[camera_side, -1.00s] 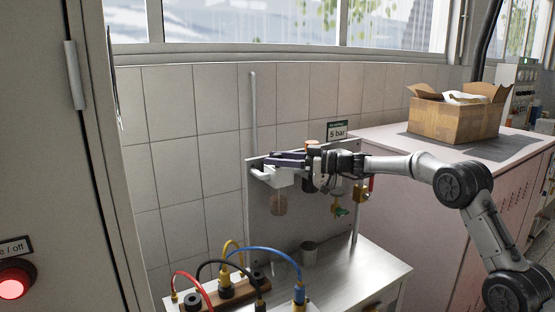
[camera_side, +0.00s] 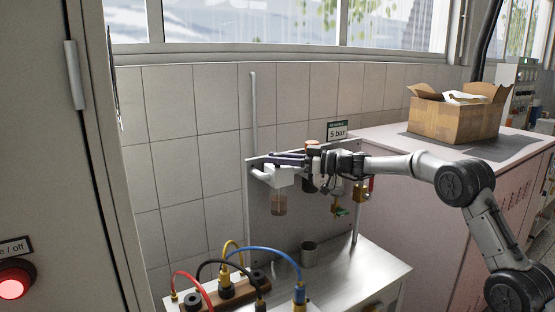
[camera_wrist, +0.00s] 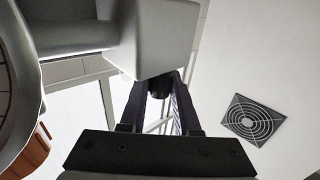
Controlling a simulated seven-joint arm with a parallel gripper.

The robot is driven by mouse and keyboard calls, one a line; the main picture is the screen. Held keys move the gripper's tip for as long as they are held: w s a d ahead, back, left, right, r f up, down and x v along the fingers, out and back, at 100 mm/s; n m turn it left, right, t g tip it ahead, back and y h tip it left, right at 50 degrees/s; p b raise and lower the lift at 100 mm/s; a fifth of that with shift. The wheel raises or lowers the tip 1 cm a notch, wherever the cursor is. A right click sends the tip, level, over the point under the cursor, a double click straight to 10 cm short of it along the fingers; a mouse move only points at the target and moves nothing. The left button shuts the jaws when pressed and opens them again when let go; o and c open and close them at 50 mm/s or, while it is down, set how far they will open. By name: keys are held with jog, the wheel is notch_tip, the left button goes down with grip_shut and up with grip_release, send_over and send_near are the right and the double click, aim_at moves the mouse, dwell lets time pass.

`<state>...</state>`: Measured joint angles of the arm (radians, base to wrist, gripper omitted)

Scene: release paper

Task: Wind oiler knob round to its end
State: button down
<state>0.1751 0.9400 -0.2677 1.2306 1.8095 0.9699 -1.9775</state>
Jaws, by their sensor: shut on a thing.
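The oiler has a pale head (camera_side: 280,179) on the upright metal panel, with a clear bowl holding amber liquid (camera_side: 279,204) hanging below it. In the wrist view the oiler's pale grey body (camera_wrist: 168,35) fills the upper middle. The black oiler knob (camera_wrist: 159,87) shows between the tips of my two dark purple fingers. My gripper (camera_wrist: 160,92) is shut on the knob. In the side view my gripper (camera_side: 272,160) reaches in from the right over the top of the oiler head. The knob is hidden there by the fingers.
A brown-topped unit (camera_side: 313,145) stands behind my gripper, near the 5 bar sign (camera_side: 337,130). A valve with a green handle (camera_side: 342,211) hangs below my wrist. A metal cup (camera_side: 309,253) and coloured cables (camera_side: 262,250) are on the bench below.

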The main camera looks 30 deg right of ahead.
jog(key=shift+m+t+h, duration=1.6)
jog(key=shift+m+h, duration=0.3)
jog(key=shift+h, duration=0.5)
jog(key=shift+m+t+h, duration=0.4)
jog(key=shift+m+h, duration=0.3)
jog(key=shift+h, duration=0.4)
jog(key=shift+m+h, duration=0.4)
jog(key=shift+h, duration=0.2)
jog(key=c, duration=0.6)
grip_release()
jog(key=shift+s, duration=0.1)
jog(key=v, duration=1.3)
jog(key=shift+s+d+f, duration=0.15)
jog(key=shift+s+f, duration=0.05)
jog(key=shift+s, duration=0.1)
